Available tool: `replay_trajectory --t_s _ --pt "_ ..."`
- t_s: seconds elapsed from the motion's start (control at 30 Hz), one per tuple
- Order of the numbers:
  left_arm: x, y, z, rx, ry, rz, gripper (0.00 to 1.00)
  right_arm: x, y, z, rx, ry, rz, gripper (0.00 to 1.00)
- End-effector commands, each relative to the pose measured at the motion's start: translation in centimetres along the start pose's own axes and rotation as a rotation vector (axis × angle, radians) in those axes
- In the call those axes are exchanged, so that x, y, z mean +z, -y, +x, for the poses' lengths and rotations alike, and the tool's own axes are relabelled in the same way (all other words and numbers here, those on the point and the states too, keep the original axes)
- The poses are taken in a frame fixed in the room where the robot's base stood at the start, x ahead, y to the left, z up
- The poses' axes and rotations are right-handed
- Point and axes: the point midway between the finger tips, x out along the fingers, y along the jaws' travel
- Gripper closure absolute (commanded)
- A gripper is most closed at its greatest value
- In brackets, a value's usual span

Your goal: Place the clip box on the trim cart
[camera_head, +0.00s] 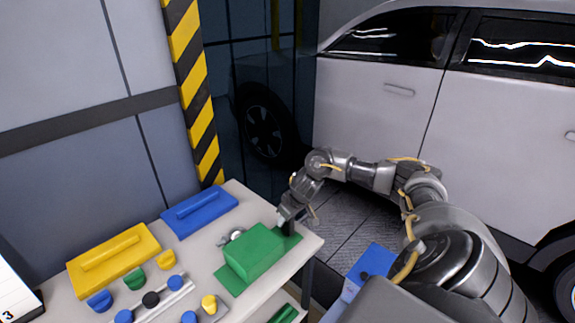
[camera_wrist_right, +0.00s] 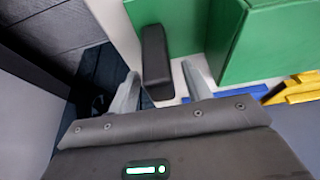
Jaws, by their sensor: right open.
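A green box (camera_head: 254,252), which may be the clip box, sits on a flat green base (camera_head: 232,283) at the right end of a light table (camera_head: 315,243). The box also shows at the right in the right wrist view (camera_wrist_right: 275,42). A dark upright block (camera_wrist_right: 156,58) stands at the green base beside the box. My right gripper (camera_wrist_right: 162,85) is open, with the dark block between or just beyond its fingertips; contact cannot be told. In the head view my right gripper (camera_head: 287,222) is at the base's far right corner. My left gripper is out of view. I cannot tell which thing is the trim cart.
Blue (camera_head: 200,211) and yellow (camera_head: 114,259) handled blocks lie on the table, with several small coloured knobs in front of them. A silver part (camera_head: 232,236) lies behind the green box. A striped post (camera_head: 193,90) and a white car (camera_head: 400,120) stand beyond. A blue-topped object (camera_head: 372,262) is at right.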

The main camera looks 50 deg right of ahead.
Motion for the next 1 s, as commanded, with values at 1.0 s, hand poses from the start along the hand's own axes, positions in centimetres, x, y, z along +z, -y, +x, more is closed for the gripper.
replay_trajectory --t_s 1.0 --pt "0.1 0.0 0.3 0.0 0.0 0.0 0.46 0.0 0.0 -11.6 0.001 -0.001 0.0 0.51"
